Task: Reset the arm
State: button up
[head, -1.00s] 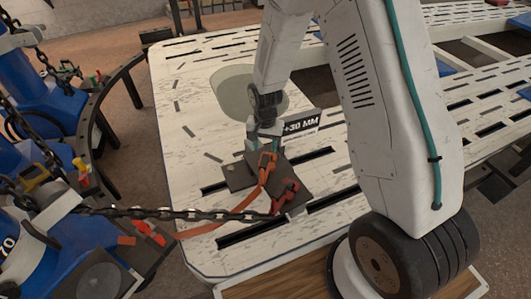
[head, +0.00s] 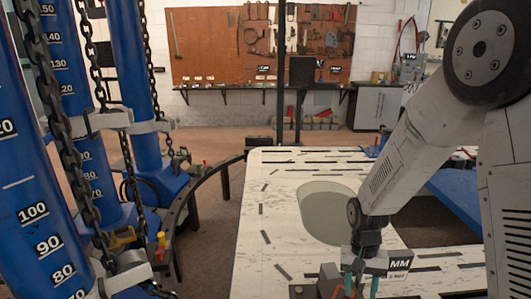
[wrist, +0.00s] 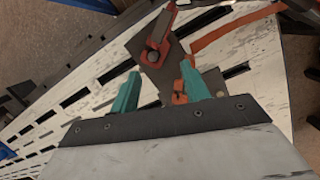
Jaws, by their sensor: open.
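My gripper (head: 361,287) is at the bottom of the head view, over the pale slotted bench (head: 272,226). In the wrist view its two teal fingers (wrist: 160,90) stand apart with nothing clamped between them. Beyond the fingertips is a dark plate (wrist: 176,62) on the bench, with a red hook-like fitting (wrist: 160,35) on it. An orange buckle (wrist: 180,90) sits close beside the right finger, and an orange strap (wrist: 232,33) runs off to the upper right. I cannot tell whether a finger touches the buckle.
Blue numbered towers (head: 88,110) with hanging chains stand at the left, beside a curved dark rail (head: 215,172). A pegboard of tools (head: 262,45) and a grey cabinet (head: 378,107) are at the far wall. Open floor lies beyond the bench.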

jog(key=s+r+n+t, duration=0.1)
jog(key=s+r+t, duration=0.1)
jog(key=s+r, duration=0.8)
jog(key=s+d+r+n+t, duration=0.1)
jog(key=s+r+n+t, duration=0.1)
jog(key=s+r, duration=0.9)
jog(key=shift+d+r+n, duration=0.3)
jog(key=shift+r, duration=2.5)
